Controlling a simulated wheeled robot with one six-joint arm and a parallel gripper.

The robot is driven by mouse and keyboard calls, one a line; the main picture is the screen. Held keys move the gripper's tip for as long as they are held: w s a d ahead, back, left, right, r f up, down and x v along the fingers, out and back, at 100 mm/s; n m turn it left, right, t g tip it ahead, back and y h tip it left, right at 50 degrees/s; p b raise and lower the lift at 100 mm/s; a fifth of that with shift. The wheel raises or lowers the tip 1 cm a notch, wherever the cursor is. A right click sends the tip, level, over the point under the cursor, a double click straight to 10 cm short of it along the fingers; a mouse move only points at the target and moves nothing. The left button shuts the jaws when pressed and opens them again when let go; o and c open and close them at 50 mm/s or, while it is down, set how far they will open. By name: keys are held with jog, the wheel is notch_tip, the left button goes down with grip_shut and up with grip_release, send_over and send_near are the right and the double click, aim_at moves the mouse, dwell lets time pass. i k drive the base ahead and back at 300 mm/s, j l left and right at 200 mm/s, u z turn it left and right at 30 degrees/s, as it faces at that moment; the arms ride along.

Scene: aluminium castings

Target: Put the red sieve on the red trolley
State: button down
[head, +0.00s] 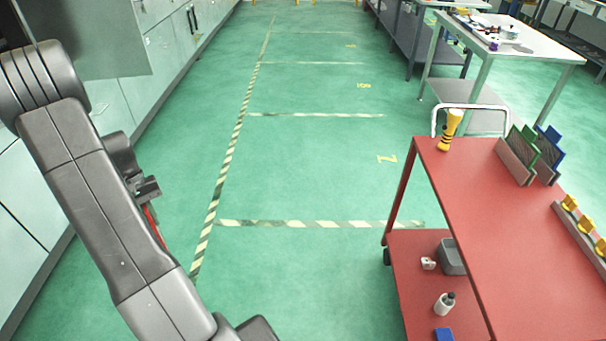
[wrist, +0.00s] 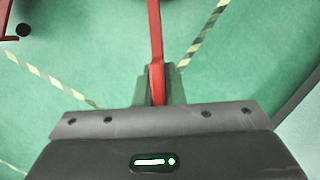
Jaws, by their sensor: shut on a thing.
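The red trolley (head: 475,200) stands at the right of the head view, with a top and a lower shelf. A small part of what looks like it (wrist: 5,22) shows at the top left of the wrist view. My gripper (wrist: 157,88) is shut on a thin red piece, which I take to be the red sieve (wrist: 155,35), seen edge-on. In the head view my gripper (head: 147,188) is at the left above the floor, well apart from the trolley. Only a sliver of the red sieve (head: 153,222) shows there; my arm hides the rest.
The near-left top looks clear. A bottle (head: 444,303) stands on the lower shelf. Cabinets (head: 110,100) line the left; the middle floor is free.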

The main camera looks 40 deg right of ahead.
aim_at(487, 211)
jog(key=z, duration=1.55)
